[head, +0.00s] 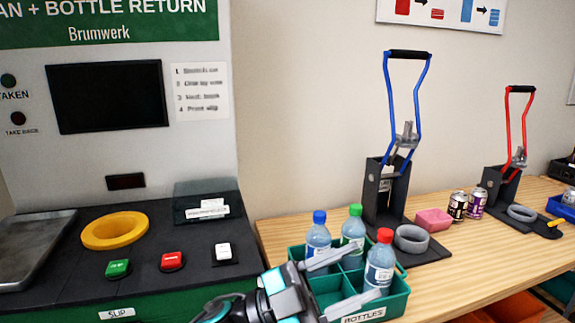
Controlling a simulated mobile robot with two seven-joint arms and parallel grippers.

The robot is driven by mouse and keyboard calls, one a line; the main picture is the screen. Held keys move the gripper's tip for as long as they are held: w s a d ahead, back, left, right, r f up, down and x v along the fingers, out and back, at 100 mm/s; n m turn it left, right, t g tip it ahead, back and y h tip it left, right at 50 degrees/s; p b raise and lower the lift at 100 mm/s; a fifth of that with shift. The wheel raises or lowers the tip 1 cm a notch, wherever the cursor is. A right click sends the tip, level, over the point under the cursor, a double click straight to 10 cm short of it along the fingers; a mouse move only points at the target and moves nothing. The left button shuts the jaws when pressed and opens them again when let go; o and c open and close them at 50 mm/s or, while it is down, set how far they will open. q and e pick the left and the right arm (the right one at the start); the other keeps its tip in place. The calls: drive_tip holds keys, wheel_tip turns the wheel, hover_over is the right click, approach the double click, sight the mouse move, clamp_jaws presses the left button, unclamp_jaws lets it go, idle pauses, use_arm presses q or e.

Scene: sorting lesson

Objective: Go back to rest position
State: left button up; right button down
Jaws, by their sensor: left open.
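My left gripper (343,281) is open at the bottom centre, its two grey fingers reaching right over the green bottle crate (378,312). Nothing shows between its fingertips except the crate's inside behind them. Three bottles stand upright in the crate: a blue-capped bottle (318,236), a green-capped bottle (354,229) and a red-capped bottle (380,265). The fingers partly hide the crate, and one fingertip overlaps the red-capped bottle's lower part; I cannot tell whether they touch. The front left compartment looks empty. My right gripper is not in view.
Left stands the return machine (220,140) with a yellow ring (114,231), buttons and a metal tray (30,250). On the wooden table (450,270) are a blue-handled press (385,195), a pink sponge (433,220), two cans (457,207) and a red-handled press (500,185).

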use_arm(q)
drive_tip(key=w+a+f+n+t+y, duration=0.3)
drive_tip(key=a+f+n+t+y, duration=1)
drive_tip(key=f+n+t, duration=0.4)
drive_tip(key=s+a+f+n+g+y, duration=0.3)
drive_tip(key=s+a+f, duration=0.3)
drive_tip(key=f, duration=0.2)
drive_tip(key=s+a+f+n+g+y, duration=0.3)
drive_tip(key=s+a+f+g+y, duration=0.1)
drive_tip(key=f, duration=0.5)
drive_tip(key=s+a+y, duration=0.1)
drive_tip(key=s+a, duration=0.1)
drive_tip(key=s, duration=0.1)
drive_tip(key=shift+s+a+g, duration=0.25)
drive_tip(key=shift+a+g, duration=0.05)
drive_tip(key=shift+g, duration=0.1)
drive_tip(key=shift+f, duration=0.1)
